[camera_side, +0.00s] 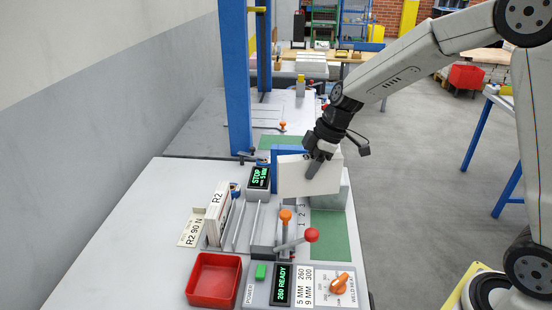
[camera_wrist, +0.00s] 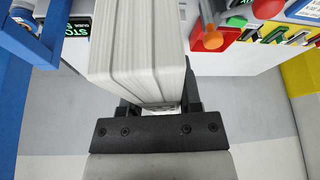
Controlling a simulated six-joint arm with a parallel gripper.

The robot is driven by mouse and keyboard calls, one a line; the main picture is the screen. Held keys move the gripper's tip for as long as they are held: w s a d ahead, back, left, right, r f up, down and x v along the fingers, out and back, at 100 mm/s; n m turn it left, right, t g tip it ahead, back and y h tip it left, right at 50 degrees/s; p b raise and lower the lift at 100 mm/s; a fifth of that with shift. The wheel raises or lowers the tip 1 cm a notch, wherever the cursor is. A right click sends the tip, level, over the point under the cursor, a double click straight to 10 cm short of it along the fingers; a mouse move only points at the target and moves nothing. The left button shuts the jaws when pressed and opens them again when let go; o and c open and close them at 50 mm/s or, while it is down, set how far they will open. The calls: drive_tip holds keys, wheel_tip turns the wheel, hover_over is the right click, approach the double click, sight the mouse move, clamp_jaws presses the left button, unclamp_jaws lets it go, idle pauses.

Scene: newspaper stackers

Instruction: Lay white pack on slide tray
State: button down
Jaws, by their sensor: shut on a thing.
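The white pack (camera_side: 300,178) is held in my gripper (camera_side: 317,165), above the right part of the bench. In the wrist view the pack (camera_wrist: 138,45) is a thick block of layered white sheets, clasped between two dark fingers (camera_wrist: 160,108). My gripper is shut on its near end. A grey tray-like bed with upright metal rails (camera_side: 243,226) lies below and left of the pack, apart from it; I cannot tell for sure that this is the slide tray. The pack hides part of the bench behind it.
An orange-knobbed lever (camera_side: 286,216) and a red-knobbed lever (camera_side: 311,235) stand close below the pack. A blue post (camera_side: 235,80) rises at the back left. A red bin (camera_side: 213,280) and control panel (camera_side: 300,287) are in front. A green mat (camera_side: 332,238) lies bare at right.

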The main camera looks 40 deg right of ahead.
sight(289, 159)
drive_tip(key=n, duration=0.1)
drive_tip(key=w+n+g, duration=0.1)
drive_tip(key=n, duration=0.2)
drive_tip(key=shift+w+a+g+y, duration=0.3)
drive_tip(key=shift+w, duration=0.05)
drive_tip(key=w+n+g, duration=0.1)
drive_tip(key=n, duration=0.3)
drive_tip(key=w+a+n+g+h, duration=0.1)
drive_tip(key=n, duration=0.2)
drive_tip(key=w+n+g, duration=0.1)
drive_tip(key=n+g, duration=0.1)
drive_tip(key=n, duration=0.2)
drive_tip(key=shift+a+r+n, duration=0.15)
drive_tip(key=shift+a+n, duration=0.15)
drive_tip(key=shift+a, duration=0.1)
drive_tip(key=shift+f, duration=2.5)
drive_tip(key=shift+f, duration=0.2)
drive_tip(key=shift+f, duration=3.7)
drive_tip(key=shift+f, duration=0.6)
drive_tip(key=shift+c, duration=1)
unclamp_jaws()
